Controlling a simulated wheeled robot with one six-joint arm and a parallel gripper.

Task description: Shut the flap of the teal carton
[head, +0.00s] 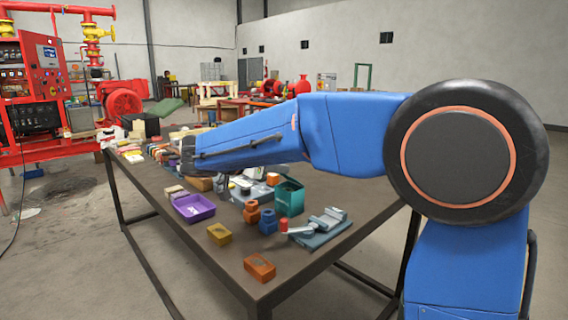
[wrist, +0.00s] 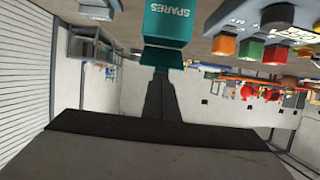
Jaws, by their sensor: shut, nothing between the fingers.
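The teal carton (head: 291,202) stands on the table right of the middle in the head view, its top seemingly open. In the wrist view, which is upside down, the carton (wrist: 166,22) is at the top with "SPARES" on its face. Its teal flap (wrist: 161,58) shows just below that, standing away from the body; its exact angle is unclear. My gripper (wrist: 158,84) is shut and empty, its dark fingers pointing at the flap. The tips look close to the flap's edge; I cannot tell whether they touch. In the head view my gripper is hidden by my arm.
Near the carton on the table (head: 175,228) are a purple tray (head: 193,207), blue and orange blocks, a grey clamp-like fixture (head: 325,222), a yellow box (head: 219,234) and an orange box (head: 260,267). Many small items crowd the far end. The table's front left is mostly clear.

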